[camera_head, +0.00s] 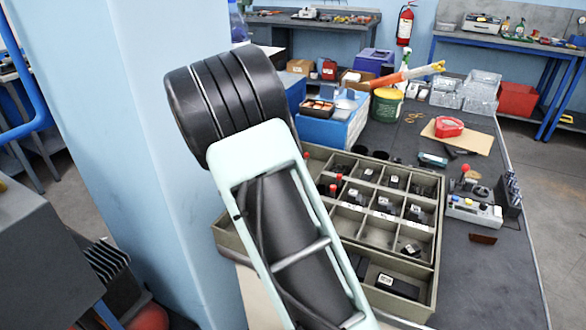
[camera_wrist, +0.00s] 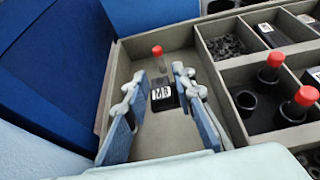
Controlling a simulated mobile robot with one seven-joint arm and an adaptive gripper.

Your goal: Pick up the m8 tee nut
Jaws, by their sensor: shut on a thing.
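A black piece with a white label reading M8 (camera_wrist: 163,94), which I take for the M8 tee nut, is in the large left compartment of the grey tray (camera_wrist: 198,140) in the wrist view. My gripper (camera_wrist: 160,76) is shut on it, with one pale blue finger on each side. A red-capped post (camera_wrist: 157,50) shows just behind the label; I cannot tell whether it is part of the piece. The piece's lower part and whether it touches the tray floor are unclear. In the head view my arm hides the gripper and the piece.
Other compartments of the tray hold black labelled pieces and red-capped posts (camera_wrist: 268,68). Thin dividers and the outer wall stand close to my fingers.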

